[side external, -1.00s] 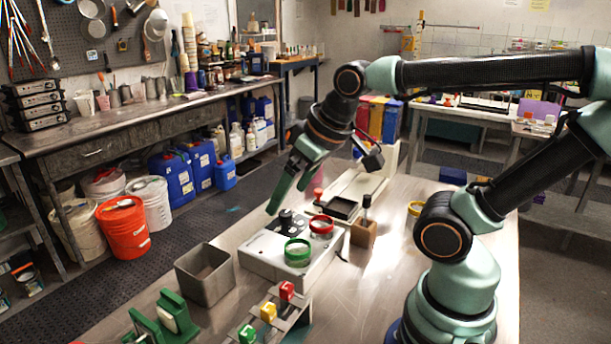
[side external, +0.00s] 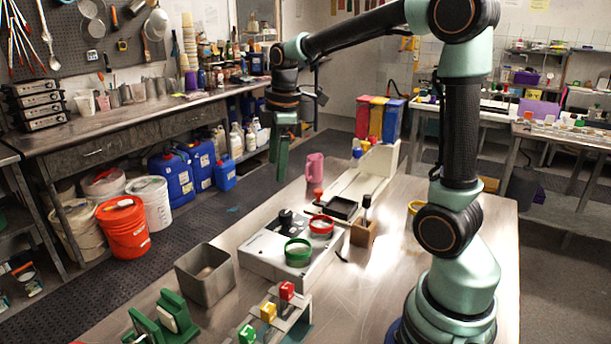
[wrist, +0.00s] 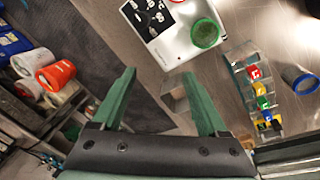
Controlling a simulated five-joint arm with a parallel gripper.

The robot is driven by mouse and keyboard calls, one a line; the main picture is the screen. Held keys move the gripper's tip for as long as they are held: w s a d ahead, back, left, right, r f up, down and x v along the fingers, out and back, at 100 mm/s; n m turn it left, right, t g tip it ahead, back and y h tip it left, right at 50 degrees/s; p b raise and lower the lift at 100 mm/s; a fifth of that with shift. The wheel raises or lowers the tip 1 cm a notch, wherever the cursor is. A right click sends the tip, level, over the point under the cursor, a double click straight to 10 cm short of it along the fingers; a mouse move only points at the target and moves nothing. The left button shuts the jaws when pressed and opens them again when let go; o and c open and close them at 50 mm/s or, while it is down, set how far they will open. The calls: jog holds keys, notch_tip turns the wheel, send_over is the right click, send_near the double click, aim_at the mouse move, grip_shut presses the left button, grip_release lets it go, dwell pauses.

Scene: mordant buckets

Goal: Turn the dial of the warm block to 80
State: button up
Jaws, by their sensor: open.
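The warm block appears to be the white box (side external: 262,256) on the metal table. A black dial-like knob (side external: 286,219) stands on its top, with a green ring (side external: 298,253) and a red ring (side external: 321,225) at its right side. The box (wrist: 171,48) also shows at the top of the wrist view with the green ring (wrist: 204,33). The dial's setting is too small to read. My gripper (side external: 281,172) is open and empty, raised above and behind the box.
A grey bin (side external: 205,274) stands left of the box. A rack with coloured blocks (side external: 268,312) and green stands (side external: 170,316) are at the front. A wooden block with a dark-topped tool (side external: 363,233), a black tray (side external: 340,208) and a pink mug (side external: 314,166) stand farther back.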

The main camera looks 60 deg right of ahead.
aim_at(286, 212)
jog(key=w+d+f+n+g, duration=0.2)
jog(key=w+d+f+n, duration=0.2)
jog(key=d+f+n, duration=0.3)
jog(key=shift+m+y, duration=0.3)
jog(key=shift+m, duration=0.4)
jog(key=f, duration=1.1)
jog(key=shift+s+d+f, duration=0.1)
jog(key=shift+s+d, duration=0.05)
jog(key=shift+d, duration=0.2)
grip_shut()
